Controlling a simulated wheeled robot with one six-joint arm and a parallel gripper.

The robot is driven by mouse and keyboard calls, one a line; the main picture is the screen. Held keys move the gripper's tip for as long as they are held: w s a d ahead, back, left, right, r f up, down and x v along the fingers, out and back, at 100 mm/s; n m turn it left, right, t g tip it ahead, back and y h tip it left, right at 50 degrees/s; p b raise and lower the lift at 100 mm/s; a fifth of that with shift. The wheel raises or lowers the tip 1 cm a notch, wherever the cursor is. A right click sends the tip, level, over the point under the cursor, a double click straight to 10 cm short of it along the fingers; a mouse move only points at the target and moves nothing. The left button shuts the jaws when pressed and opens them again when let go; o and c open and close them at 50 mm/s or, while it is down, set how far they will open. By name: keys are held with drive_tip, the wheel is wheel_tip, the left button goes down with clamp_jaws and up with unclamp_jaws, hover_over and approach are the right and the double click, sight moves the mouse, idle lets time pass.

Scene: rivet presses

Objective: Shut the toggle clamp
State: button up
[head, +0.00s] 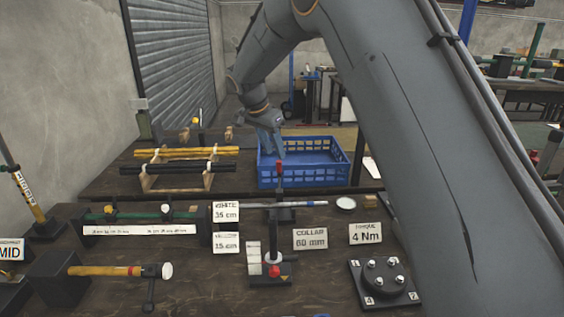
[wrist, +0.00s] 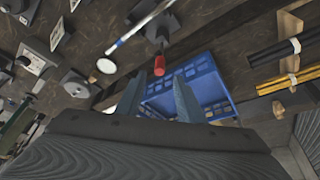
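The toggle clamp appears to be the black-based fixture (head: 284,214) at mid-bench, with a red-gripped lever (head: 279,168) standing roughly upright. A pale rod (head: 305,204) runs across its base. In the wrist view the red grip (wrist: 160,66) shows just beyond my fingertips, near the gap between them, with the black base (wrist: 150,14) behind it. My gripper (head: 275,150) is above the lever in the head view. Its two fingers are apart and empty in the wrist view (wrist: 157,90). Whether a fingertip touches the grip cannot be told.
A blue crate (head: 300,184) stands behind the lever. Yellow and black bars lie on a rack (head: 150,183) at left. In front are a fixture with a red knob (head: 273,271), label cards (head: 310,239) and a bolted black block (head: 383,272).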

sight(278, 161)
drive_tip(key=shift+p+x, duration=0.85)
drive_tip(key=shift+x, duration=2.35)
clamp_jaws()
drive_tip(key=shift+a, duration=0.1)
